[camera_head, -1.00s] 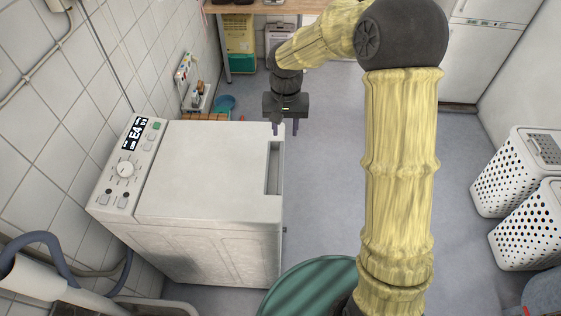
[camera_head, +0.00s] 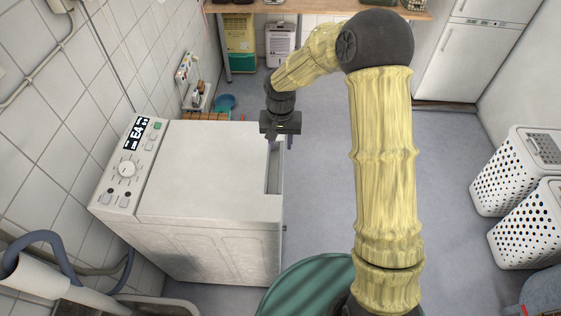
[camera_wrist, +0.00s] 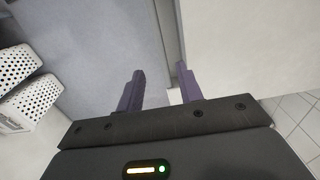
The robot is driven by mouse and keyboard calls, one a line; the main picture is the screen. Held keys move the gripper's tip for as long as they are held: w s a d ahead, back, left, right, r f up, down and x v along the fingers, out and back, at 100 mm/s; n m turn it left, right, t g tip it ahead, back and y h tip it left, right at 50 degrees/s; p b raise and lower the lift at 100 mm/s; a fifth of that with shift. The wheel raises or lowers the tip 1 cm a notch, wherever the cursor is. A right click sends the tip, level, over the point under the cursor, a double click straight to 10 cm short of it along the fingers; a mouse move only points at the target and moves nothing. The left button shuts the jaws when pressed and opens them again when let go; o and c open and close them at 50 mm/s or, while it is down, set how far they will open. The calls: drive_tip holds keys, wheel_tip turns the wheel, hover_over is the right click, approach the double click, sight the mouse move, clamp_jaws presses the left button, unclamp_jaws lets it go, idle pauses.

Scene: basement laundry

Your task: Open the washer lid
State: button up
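The white top-loading washer (camera_head: 210,245) stands against the tiled wall at left in the head view. Its lid (camera_head: 205,165) lies flat and closed, and also shows at the right of the wrist view (camera_wrist: 250,40). A slot-like handle recess (camera_head: 274,175) runs along the lid's right edge. My gripper (camera_head: 280,143) is over the far end of that edge, pointing down. In the wrist view its two fingers (camera_wrist: 160,85) are apart with nothing between them, near the boundary between washer and floor. I cannot tell whether the fingertips touch the washer.
The washer's control panel (camera_head: 130,165) shows "E4" on its left side. A green round bin (camera_head: 310,285) stands close in front. White perforated baskets (camera_head: 520,180) are at right. A wooden bench (camera_head: 320,7) is at the back. The middle floor (camera_head: 320,190) is clear.

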sight(281, 166)
wheel_tip(281, 166, down, 11)
drive_tip(key=shift+r+p, duration=0.15)
drive_tip(key=shift+p, duration=0.65)
drive_tip(key=shift+c, duration=0.5)
clamp_jaws()
